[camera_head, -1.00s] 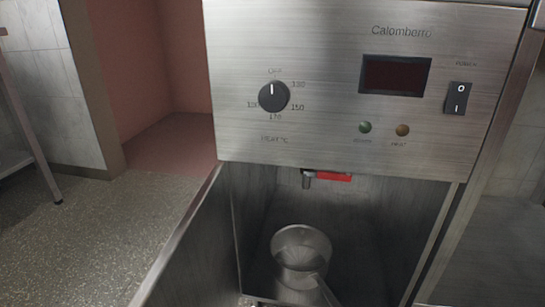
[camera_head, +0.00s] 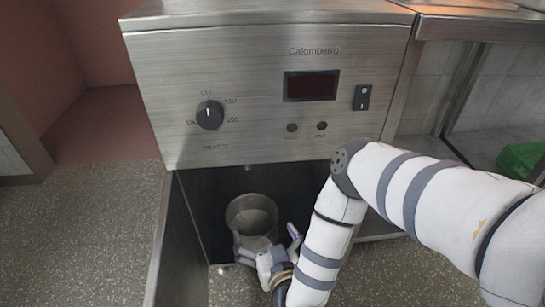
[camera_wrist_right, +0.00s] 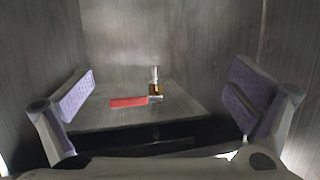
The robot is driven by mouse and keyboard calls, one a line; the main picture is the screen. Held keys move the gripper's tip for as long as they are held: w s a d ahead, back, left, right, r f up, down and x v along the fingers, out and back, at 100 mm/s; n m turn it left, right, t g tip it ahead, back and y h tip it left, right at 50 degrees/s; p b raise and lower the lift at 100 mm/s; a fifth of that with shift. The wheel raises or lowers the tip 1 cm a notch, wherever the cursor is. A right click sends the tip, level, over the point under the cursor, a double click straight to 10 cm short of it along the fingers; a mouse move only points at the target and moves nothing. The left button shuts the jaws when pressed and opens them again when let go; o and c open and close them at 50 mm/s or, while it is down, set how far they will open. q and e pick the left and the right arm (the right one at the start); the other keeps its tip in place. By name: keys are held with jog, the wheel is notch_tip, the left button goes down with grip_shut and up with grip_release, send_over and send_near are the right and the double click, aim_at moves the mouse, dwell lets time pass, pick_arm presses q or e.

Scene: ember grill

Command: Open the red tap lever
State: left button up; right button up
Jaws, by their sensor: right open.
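The red tap lever (camera_wrist_right: 128,102) shows in the right wrist view, lying sideways beside the small tap body (camera_wrist_right: 155,90) with its brass-coloured part. My right gripper (camera_head: 266,238) is open inside the cabinet below the fryer's control panel. In the wrist view its two purple-padded fingers stand wide apart, with the lever and tap beyond and between them, not touched. In the head view the red lever does not show. My left gripper is not in view.
A round metal pot (camera_head: 252,204) stands in the cabinet, just behind my right gripper. The steel control panel (camera_head: 250,145) overhangs the opening, and an open door (camera_head: 180,250) stands at its left. A green crate (camera_head: 520,160) is at the far right.

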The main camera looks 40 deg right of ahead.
jog(key=w+d+r+m+t+h+p, duration=0.1)
jog(key=w+d+r+m+h, duration=0.2)
jog(key=r, duration=0.6)
jog(key=shift+n+h, duration=0.6)
jog(key=b+x, duration=0.6)
jog(key=b, duration=0.1)
jog(key=b+x, duration=0.7)
jog(key=b, duration=0.1)
jog(key=shift+s+d+r, duration=0.15)
jog(key=shift+d+r, duration=0.15)
jog(key=shift+d, duration=0.05)
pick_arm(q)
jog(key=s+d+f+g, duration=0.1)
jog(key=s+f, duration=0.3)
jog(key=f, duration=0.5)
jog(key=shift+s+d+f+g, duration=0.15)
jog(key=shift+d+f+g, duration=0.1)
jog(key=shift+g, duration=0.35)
pick_arm(e)
jog(key=shift+c, duration=0.6)
